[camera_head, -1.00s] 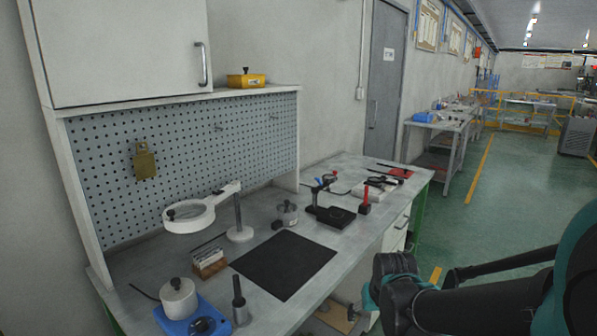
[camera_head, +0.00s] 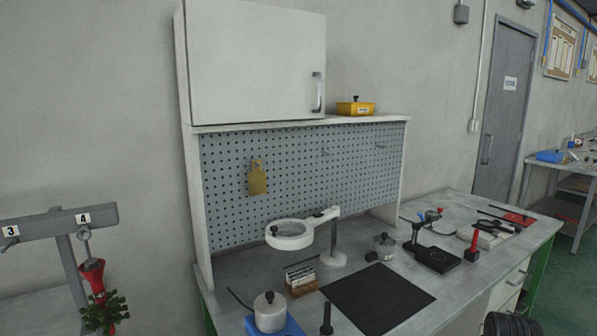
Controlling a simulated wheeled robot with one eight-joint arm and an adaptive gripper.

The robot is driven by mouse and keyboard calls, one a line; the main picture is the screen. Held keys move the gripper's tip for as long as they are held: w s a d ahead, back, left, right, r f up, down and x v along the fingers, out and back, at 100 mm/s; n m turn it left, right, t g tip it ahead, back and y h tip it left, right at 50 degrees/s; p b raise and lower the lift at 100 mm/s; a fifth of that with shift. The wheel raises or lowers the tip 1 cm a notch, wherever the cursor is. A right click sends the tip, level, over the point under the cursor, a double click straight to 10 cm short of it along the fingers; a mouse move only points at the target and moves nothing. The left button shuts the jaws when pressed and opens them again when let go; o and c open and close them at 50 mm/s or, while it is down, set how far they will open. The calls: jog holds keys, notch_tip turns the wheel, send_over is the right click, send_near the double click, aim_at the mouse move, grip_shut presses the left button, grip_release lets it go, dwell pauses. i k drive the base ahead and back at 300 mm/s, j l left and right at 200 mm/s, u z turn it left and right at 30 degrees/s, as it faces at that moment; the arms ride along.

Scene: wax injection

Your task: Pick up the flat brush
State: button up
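I cannot make out the flat brush for certain in the head view. Small items lie at the right end of the grey workbench (camera_head: 240,268): a white block (camera_head: 483,240) with dark tools on it, a red piece (camera_head: 519,219) and a thin dark rod (camera_head: 492,214). They are too small to tell whether one is the brush. My gripper is not in view. Only a dark ribbed part of my arm shows at the bottom right edge.
A black mat (camera_head: 376,298) lies mid-bench, mostly clear. Around it stand a ring magnifier (camera_head: 290,234), a black stand (camera_head: 432,257), a red upright tool (camera_head: 473,246) and a white pot (camera_head: 270,311). A numbered rack (camera_head: 60,222) stands left. A cabinet (camera_head: 258,65) overhangs the bench.

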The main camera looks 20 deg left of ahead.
aim_at(498, 233)
jog(key=i+l, duration=0.4)
jog(key=l, duration=0.15)
jog(key=i+l, duration=0.4)
jog(key=l, duration=0.15)
jog(key=i+l, duration=0.4)
jog(key=l, duration=0.15)
